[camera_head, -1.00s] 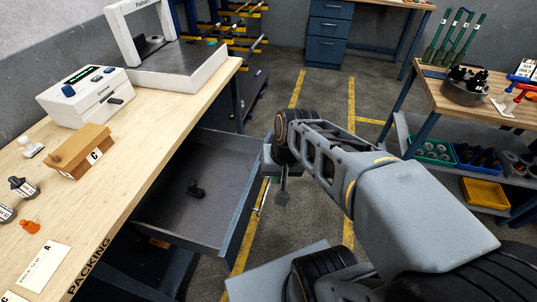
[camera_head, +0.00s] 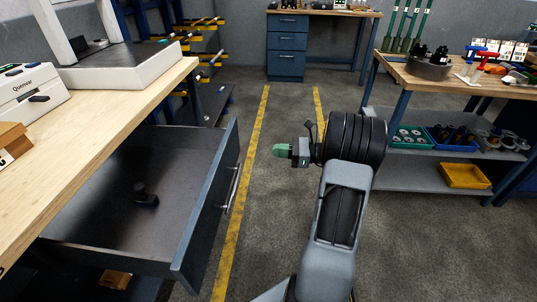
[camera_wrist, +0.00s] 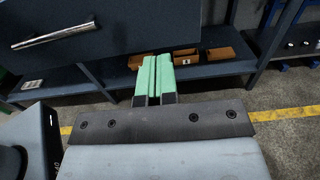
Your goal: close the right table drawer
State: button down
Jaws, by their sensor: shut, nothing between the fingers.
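The table drawer (camera_head: 185,262) stands pulled out from under the wooden packing table (camera_head: 95,130) in the head view. A small dark object (camera_head: 145,194) lies inside it. Its front carries a silver bar handle (camera_head: 231,188). My gripper (camera_head: 281,151) is to the right of the drawer front, apart from it, with its green fingers pointing left toward it. In the wrist view the two green fingers (camera_wrist: 154,78) lie together with nothing between them. The dark drawer front (camera_wrist: 90,22) and its handle (camera_wrist: 52,36) show at the upper left there.
A side table (camera_head: 455,85) with a lower shelf and a yellow bin (camera_head: 464,176) stands at the right. A blue drawer cabinet (camera_head: 287,47) is at the back. Open floor with yellow lines lies between. Brown bins (camera_wrist: 219,55) sit on a low shelf in the wrist view.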

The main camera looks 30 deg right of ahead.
aim_at(235, 148)
jog(key=b+x, duration=0.2)
jog(key=x, duration=1)
jog(key=shift+a, duration=0.15)
